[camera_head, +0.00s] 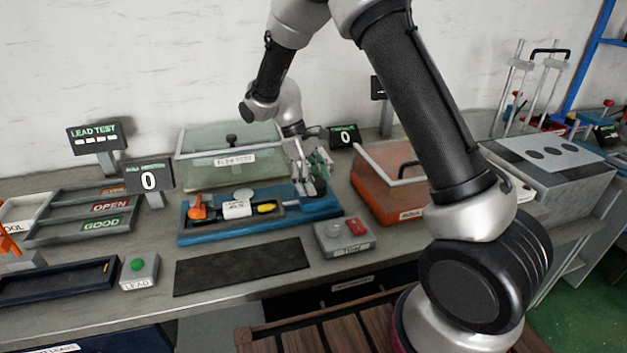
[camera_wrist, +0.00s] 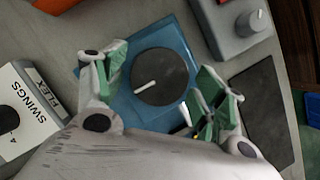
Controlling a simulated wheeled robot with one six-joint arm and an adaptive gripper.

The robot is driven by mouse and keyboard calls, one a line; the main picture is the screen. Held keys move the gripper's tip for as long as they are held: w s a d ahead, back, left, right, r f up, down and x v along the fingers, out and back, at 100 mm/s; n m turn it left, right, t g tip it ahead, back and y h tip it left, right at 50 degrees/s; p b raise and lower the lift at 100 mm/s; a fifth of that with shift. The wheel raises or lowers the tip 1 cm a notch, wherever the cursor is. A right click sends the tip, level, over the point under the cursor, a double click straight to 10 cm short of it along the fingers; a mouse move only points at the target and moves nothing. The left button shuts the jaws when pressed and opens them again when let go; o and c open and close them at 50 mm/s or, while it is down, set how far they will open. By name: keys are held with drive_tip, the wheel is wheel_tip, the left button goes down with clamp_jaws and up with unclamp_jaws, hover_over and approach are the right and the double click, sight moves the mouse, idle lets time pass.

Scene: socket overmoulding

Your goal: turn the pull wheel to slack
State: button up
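The pull wheel appears to be the dark round disc (camera_wrist: 160,77) with a white pointer line, on the blue base (camera_wrist: 181,29) in the wrist view. The line points to the lower left of that picture. My gripper (camera_wrist: 161,66) is open above it, with green-padded fingers on either side of the disc. I cannot tell whether the pads touch its rim. In the head view my gripper (camera_head: 316,186) is over the right end of the blue base (camera_head: 200,238) and hides the wheel.
A grey box with a knob and red button (camera_head: 343,238) stands front right of the base. Behind are a translucent green-lidded box (camera_head: 230,140) and, to the right, an orange box (camera_head: 378,200). A black mat (camera_head: 242,267) lies in front, empty. Sorting trays (camera_head: 75,215) are left.

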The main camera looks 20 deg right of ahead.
idle(0.3)
drive_tip(key=v, duration=1.2)
drive_tip(key=shift+d, duration=0.1)
drive_tip(key=s+d+r+m+t+y, duration=0.1)
drive_tip(key=s+d+r+m+t, duration=0.1)
drive_tip(key=s+d, duration=0.4)
drive_tip(key=s+d+r+m+t+y, duration=0.1)
drive_tip(key=s+d+r+m+t, duration=0.2)
drive_tip(key=s, duration=1.1)
drive_tip(key=s+d+r+m+t+y, duration=0.1)
drive_tip(key=s+d+r+m+t, duration=0.1)
drive_tip(key=s+d+r+m, duration=0.2)
drive_tip(key=s+d+r, duration=0.3)
drive_tip(key=s+d, duration=0.2)
drive_tip(key=s, duration=0.1)
drive_tip(key=shift+d+t, duration=0.3)
